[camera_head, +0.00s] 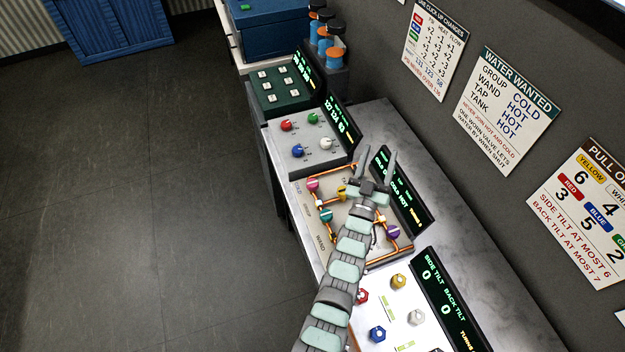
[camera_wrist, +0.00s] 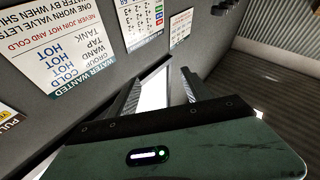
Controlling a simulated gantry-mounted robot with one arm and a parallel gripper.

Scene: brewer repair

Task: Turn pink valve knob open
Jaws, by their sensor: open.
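The pink valve knob (camera_head: 312,184) sits at the upper left of the pipe panel (camera_head: 330,233) in the head view, with a pale bar across it. My gripper (camera_head: 377,165) is open and empty, above the panel's far right side by a display. It is apart from the pink knob, to its right. Its two fingers (camera_wrist: 160,90) also show spread in the wrist view, with nothing between them. The wrist view faces the wall and does not show the pink knob. A yellow knob (camera_head: 342,192), a teal knob (camera_head: 325,215) and a purple knob (camera_head: 393,231) are on the same panel.
A dark display (camera_head: 403,195) stands up along the panel's right edge. A panel with red, green, blue and white knobs (camera_head: 308,140) lies beyond. A white panel with coloured knobs (camera_head: 395,310) is nearer. Signs (camera_head: 507,110) hang on the wall. Open floor (camera_head: 150,200) lies left.

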